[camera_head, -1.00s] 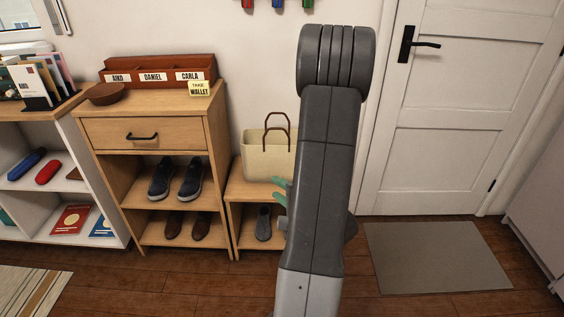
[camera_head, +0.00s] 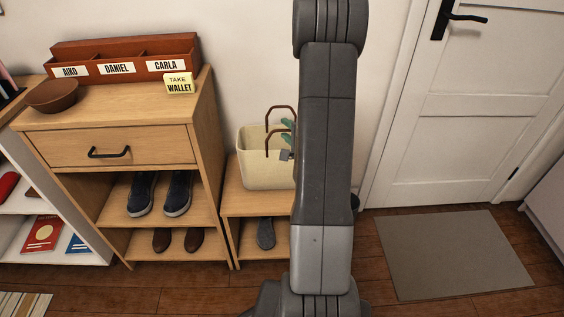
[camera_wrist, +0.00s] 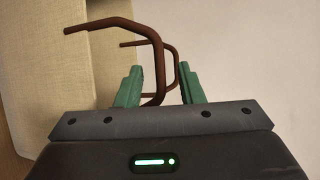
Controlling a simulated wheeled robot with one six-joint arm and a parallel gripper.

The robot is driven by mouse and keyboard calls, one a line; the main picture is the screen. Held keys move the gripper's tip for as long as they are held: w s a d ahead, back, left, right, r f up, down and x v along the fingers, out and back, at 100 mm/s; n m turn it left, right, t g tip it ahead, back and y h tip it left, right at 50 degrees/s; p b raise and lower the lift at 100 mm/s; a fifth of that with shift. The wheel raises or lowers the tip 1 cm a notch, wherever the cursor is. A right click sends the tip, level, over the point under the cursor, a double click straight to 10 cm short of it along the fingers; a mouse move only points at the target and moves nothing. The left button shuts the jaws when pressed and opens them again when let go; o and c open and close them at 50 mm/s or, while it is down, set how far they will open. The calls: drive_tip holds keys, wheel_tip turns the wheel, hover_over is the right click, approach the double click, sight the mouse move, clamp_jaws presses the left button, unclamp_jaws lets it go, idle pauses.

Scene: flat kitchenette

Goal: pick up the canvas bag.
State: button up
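The canvas bag (camera_head: 262,172) is cream with two brown handles and stands upright on the low wooden bench, partly hidden behind my arm in the head view. In the wrist view the bag's side (camera_wrist: 90,40) fills the left, and its brown handles (camera_wrist: 158,62) reach across the middle. My gripper (camera_wrist: 158,84) has green fingers, which are apart. The nearer handle passes between the fingers, with gaps visible on its sides. In the head view the green fingers (camera_head: 287,130) are at the handles, above the bag's rim.
The low bench (camera_head: 228,199) holds a grey shoe (camera_head: 265,233) below. Left of it is a wooden cabinet (camera_head: 110,122) with a drawer, shoes, a red-brown organizer (camera_head: 125,62) and a bowl (camera_head: 52,96). A grey mat (camera_head: 455,255) lies before the white door (camera_head: 450,110). Open floor is around the mat.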

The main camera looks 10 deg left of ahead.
drive_tip(key=shift+x, duration=0.9)
clamp_jaws()
idle(0.7)
